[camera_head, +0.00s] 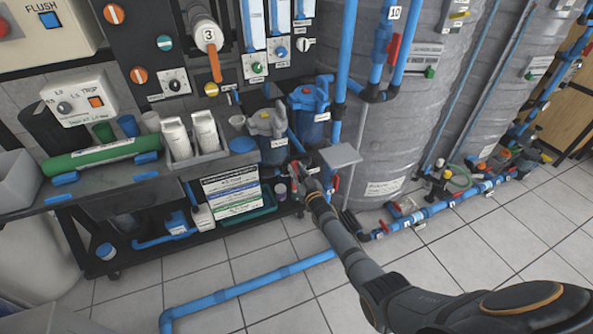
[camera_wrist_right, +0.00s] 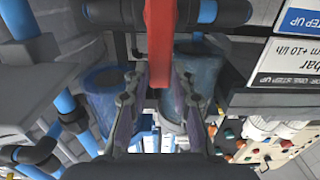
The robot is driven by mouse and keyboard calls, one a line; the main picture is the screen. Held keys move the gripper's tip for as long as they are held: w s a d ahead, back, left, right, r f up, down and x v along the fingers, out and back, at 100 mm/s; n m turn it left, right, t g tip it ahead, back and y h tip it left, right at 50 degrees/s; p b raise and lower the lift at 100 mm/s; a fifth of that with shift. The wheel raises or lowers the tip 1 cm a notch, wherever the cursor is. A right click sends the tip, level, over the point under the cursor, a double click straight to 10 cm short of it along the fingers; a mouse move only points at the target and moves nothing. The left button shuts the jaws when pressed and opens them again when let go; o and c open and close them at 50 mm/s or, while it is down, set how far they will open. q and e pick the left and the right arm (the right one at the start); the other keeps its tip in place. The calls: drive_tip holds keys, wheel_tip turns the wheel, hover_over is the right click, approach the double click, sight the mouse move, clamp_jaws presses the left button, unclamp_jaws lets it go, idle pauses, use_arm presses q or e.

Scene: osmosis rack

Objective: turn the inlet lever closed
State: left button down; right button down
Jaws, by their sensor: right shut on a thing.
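A red lever (camera_wrist_right: 160,38) comes down from the top of the right wrist view, across a dark pipe with blue fittings. My right gripper (camera_wrist_right: 161,82) is shut on the lower end of this lever, with a finger on each side. In the head view my right gripper (camera_head: 302,172) is small, low beside the rack, below the blue filter housing. There the lever is mostly hidden and hard to tell apart from other red parts. My left gripper is not in view.
Blue filter housings (camera_head: 308,100) stand above my right gripper, and a grey plate (camera_head: 340,156) lies close to its right. Large grey tanks (camera_head: 395,130) stand to the right. A blue floor pipe (camera_head: 245,287) crosses the tiles. The front floor is mostly clear.

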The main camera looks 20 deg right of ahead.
drive_tip(key=c, duration=1.1)
unclamp_jaws()
drive_tip(key=shift+s+f, duration=0.1)
drive_tip(key=shift+s, duration=0.15)
drive_tip(key=s, duration=1.1)
drive_tip(key=shift+s+d, duration=0.25)
